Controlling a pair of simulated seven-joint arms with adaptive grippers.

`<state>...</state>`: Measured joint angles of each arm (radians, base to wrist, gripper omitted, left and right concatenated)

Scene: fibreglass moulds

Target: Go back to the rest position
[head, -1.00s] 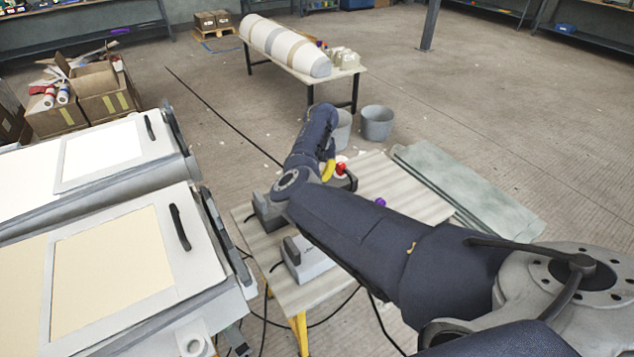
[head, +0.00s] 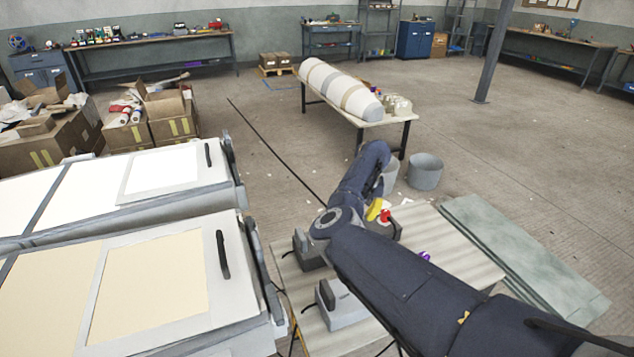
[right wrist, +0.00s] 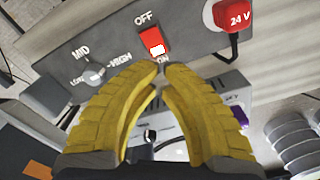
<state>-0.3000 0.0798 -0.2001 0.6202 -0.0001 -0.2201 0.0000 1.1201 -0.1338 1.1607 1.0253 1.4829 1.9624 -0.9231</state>
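My right gripper (right wrist: 160,68) has two yellow ribbed fingers, and their tips are together with nothing seen between them. In the right wrist view the tips are over or just in front of the lower end of a red rocker switch (right wrist: 152,40), marked OFF above and ON below, on a grey control box (right wrist: 185,28). I cannot tell whether they touch it. In the head view the yellow fingers (head: 374,209) show small beyond my dark blue right arm, beside a red plug (head: 385,216). My left gripper is in neither view.
A knob (right wrist: 95,73) marked LOW, MID, HIGH and a red 24 V plug (right wrist: 234,17) flank the switch. The boxes stand on a striped-top table (head: 450,240). Large pale moulds (head: 150,265) lie left; buckets (head: 425,172) stand behind. Open floor lies beyond.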

